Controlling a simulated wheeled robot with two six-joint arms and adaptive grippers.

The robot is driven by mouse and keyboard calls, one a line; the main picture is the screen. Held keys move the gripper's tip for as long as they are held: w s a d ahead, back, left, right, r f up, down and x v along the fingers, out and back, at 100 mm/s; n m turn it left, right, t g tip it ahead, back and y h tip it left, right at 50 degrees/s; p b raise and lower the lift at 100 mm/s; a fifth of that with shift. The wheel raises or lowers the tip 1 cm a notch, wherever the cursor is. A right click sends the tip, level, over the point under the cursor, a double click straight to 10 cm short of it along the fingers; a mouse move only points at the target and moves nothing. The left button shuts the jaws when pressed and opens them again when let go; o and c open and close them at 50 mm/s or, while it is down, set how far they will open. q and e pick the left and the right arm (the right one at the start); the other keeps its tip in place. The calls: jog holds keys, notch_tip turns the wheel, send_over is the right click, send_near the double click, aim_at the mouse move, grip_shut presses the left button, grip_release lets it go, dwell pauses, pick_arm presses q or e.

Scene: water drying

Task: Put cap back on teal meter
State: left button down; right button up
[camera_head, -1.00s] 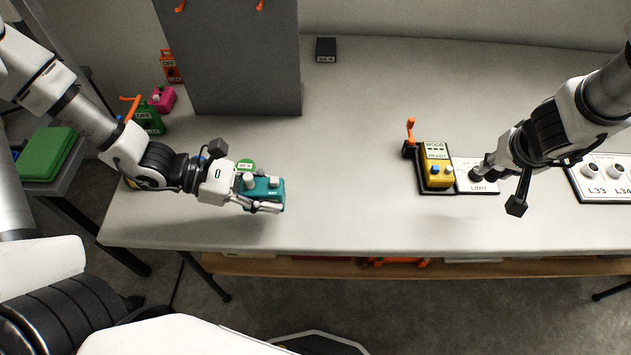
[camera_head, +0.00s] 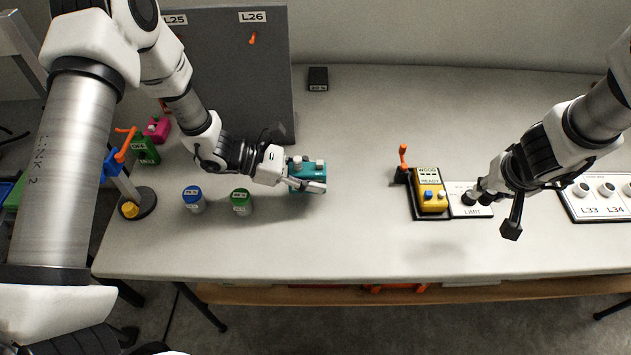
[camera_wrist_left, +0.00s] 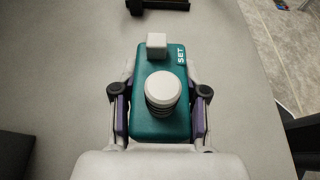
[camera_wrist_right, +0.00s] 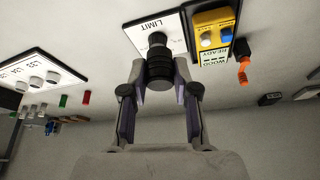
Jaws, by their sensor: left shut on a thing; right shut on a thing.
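The teal meter (camera_head: 308,172) is between the fingers of my left gripper (camera_head: 308,178), which is shut on it. In the left wrist view the meter (camera_wrist_left: 176,60) shows a pale square button, the word SET and a round grey ridged piece (camera_wrist_left: 161,92). I cannot tell whether that piece is a cap or a knob. My right gripper (camera_head: 486,196) is shut on a black ridged cap-like piece (camera_wrist_right: 159,70) at the white LIMIT plate (camera_wrist_right: 150,27). A grey knob on the plate shows just beyond that piece. I cannot tell whether they touch.
A blue-lidded jar (camera_head: 193,199) and a green-lidded jar (camera_head: 241,201) stand left of the teal meter. A grey panel (camera_head: 230,80) rises behind. The middle of the table is clear.

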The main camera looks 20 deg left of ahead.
pick_arm(q)
jog(key=shift+w+d+f, duration=0.1)
jog(key=shift+w+d, duration=0.1)
jog(key=shift+w, duration=0.25)
jog(key=shift+s, duration=0.1)
jog(key=shift+f, duration=1.75)
jog(key=shift+f, duration=0.2)
jog(key=c, duration=0.6)
grip_release()
jog(key=shift+r, duration=0.15)
